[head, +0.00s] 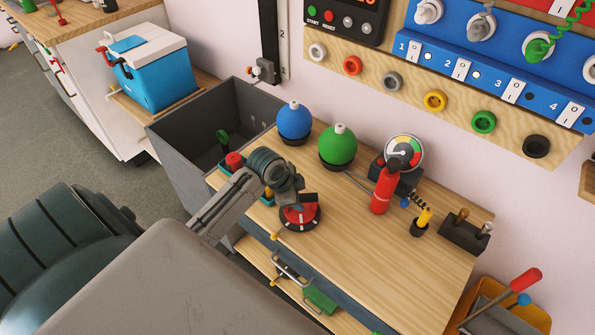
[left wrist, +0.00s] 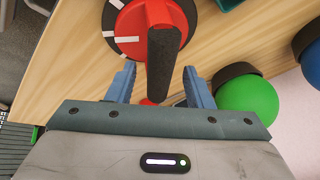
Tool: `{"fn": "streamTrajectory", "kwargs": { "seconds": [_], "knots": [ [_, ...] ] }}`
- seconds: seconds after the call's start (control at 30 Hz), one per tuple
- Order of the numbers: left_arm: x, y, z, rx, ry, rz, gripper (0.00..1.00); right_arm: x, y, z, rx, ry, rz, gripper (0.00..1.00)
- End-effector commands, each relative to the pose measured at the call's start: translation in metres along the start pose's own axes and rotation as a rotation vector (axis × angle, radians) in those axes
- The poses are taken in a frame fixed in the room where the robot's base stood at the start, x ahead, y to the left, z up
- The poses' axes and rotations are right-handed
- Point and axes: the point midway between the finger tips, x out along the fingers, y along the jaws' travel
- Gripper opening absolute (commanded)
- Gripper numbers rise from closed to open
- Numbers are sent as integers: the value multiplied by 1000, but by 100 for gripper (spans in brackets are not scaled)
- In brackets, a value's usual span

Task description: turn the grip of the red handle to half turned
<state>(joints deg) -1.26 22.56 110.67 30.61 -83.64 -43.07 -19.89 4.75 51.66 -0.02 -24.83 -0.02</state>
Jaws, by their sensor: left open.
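The red handle (left wrist: 160,22) sits on a round black base with white marks, on the wooden bench top. Its grip (left wrist: 172,70) is dark at the end and points toward my left gripper in the left wrist view. In the head view the red handle (head: 296,219) is partly covered by my left gripper (head: 305,199), which is just above it. The left gripper (left wrist: 160,82) is open, with its two blue-grey fingers on either side of the grip and gaps showing on both sides. My right gripper is not in view.
Behind the handle stand a blue ball (head: 294,120) and a green ball (head: 338,146) on dark bases. A red cylinder (head: 382,192) and a gauge (head: 404,150) stand to the right. The bench top (head: 365,258) is clear at front right.

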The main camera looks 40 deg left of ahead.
Motion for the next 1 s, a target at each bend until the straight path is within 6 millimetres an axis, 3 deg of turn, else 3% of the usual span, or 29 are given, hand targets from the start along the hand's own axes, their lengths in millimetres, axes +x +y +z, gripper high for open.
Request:
{"fn": "streamTrajectory", "kwargs": {
  "seconds": [0.17,0.6,0.8,1.0],
  "knots": [
    [-12,-1,1,2,-2,-2,47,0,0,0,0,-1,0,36],
    [-92,-1,1,3,-2,-3,47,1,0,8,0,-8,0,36],
    [-106,0,0,1,0,0,47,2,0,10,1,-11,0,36],
    [-108,0,0,0,0,0,47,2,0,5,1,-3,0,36]
  ]
}}
